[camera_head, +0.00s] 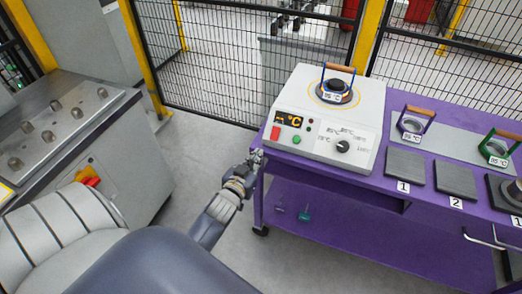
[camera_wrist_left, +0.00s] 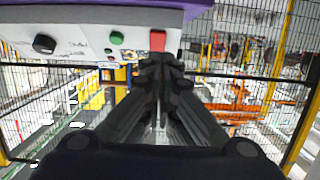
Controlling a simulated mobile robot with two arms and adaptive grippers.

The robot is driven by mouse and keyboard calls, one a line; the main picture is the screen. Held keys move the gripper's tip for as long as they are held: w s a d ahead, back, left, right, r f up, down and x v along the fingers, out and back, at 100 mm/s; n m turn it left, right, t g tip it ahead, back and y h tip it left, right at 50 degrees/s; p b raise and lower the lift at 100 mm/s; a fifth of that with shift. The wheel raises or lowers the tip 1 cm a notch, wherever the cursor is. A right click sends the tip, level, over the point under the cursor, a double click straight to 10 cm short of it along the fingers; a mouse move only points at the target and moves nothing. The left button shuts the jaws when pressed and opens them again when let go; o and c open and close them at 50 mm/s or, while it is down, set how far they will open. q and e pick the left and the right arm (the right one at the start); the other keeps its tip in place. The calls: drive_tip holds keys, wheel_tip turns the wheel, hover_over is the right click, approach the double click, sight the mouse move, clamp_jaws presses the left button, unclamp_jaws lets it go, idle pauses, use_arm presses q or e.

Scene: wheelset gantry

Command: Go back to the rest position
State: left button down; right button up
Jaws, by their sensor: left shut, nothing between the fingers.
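My left gripper (camera_head: 256,157) is at the left edge of the purple table (camera_head: 330,215), in front of the heating unit's left side. In the left wrist view the left gripper (camera_wrist_left: 160,62) is shut, with its fingers together and nothing between them. The heating unit (camera_head: 345,112) is white, with a red button (camera_head: 276,133), a green button, a black knob and an orange display. Its panel also shows in the left wrist view (camera_wrist_left: 90,45), where the red button lies just beyond my fingertips. I cannot tell whether they touch. My right gripper is not in view.
A ring with a wooden handle (camera_head: 339,84) sits on the unit. More handled rings (camera_head: 412,124) and dark square plates (camera_head: 404,165) are on the table. A grey control cabinet (camera_head: 70,130) stands at left. Black mesh fencing (camera_head: 215,60) runs behind. Grey floor is clear between cabinet and table.

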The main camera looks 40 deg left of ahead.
use_arm(q)
drive_tip(key=shift+s+d, duration=0.1)
drive_tip(key=shift+s, duration=0.25)
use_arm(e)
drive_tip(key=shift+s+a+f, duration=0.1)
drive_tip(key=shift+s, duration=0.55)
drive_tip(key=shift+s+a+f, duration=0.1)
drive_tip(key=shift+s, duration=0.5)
